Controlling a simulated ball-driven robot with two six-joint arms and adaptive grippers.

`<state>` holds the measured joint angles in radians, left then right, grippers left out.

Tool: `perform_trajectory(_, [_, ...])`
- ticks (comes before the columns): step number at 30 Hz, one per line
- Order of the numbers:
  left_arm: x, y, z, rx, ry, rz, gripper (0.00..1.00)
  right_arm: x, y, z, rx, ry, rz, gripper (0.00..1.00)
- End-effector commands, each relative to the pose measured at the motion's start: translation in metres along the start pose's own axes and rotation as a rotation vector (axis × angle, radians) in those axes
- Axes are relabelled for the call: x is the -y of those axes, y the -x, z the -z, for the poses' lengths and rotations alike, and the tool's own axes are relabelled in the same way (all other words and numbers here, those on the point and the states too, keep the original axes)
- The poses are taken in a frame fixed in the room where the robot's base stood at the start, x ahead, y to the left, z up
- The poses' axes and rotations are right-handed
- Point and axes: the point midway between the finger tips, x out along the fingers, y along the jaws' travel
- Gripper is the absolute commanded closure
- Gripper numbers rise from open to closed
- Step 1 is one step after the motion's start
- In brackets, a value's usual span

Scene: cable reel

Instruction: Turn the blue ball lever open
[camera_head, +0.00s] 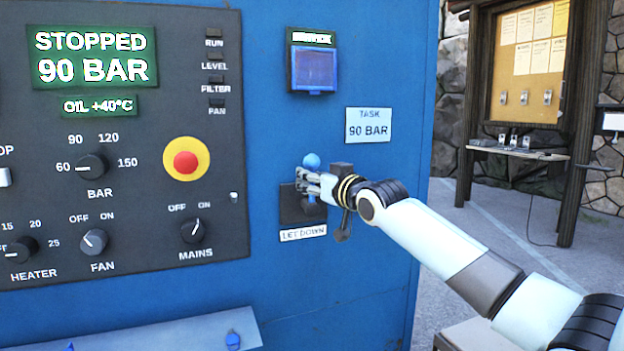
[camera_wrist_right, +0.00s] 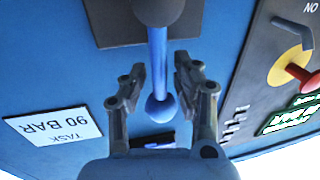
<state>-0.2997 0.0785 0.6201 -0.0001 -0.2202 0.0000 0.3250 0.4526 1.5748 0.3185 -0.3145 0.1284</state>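The blue ball lever (camera_head: 311,160) is on a dark plate above the LET DOWN label (camera_head: 303,233). Its ball end points up, and my right gripper hides much of its rod in the head view. My right gripper (camera_head: 312,185) is in front of the lever, just below the ball. In the right wrist view, the lever's blue rod (camera_wrist_right: 157,55) runs between the two fingers of my right gripper (camera_wrist_right: 160,72). A gap shows on both sides, so the gripper is open around the rod. My left gripper is not in view.
A dark control panel (camera_head: 130,130) with knobs and a red emergency button (camera_head: 186,162) is left of the lever. The display (camera_head: 93,56) reads STOPPED 90 BAR. A TASK 90 BAR card (camera_head: 368,125) is above right. A ledge (camera_head: 165,335) juts out lower left.

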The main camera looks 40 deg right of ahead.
Motion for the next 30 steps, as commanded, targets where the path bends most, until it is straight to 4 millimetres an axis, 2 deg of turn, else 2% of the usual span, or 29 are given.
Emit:
perform_trajectory(1, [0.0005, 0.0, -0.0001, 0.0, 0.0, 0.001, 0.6, -0.0001, 0.0001, 0.0, 0.0, 0.0, 0.0, 0.79])
perform_trajectory(6, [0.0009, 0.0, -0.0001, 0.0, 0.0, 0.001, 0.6, -0.0001, 0.0002, 0.0, 0.0, 0.0, 0.0, 1.0])
perform_trajectory(30, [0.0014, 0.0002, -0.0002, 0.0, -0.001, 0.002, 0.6, 0.0011, 0.0006, 0.001, -0.003, -0.004, 0.002, 1.0])
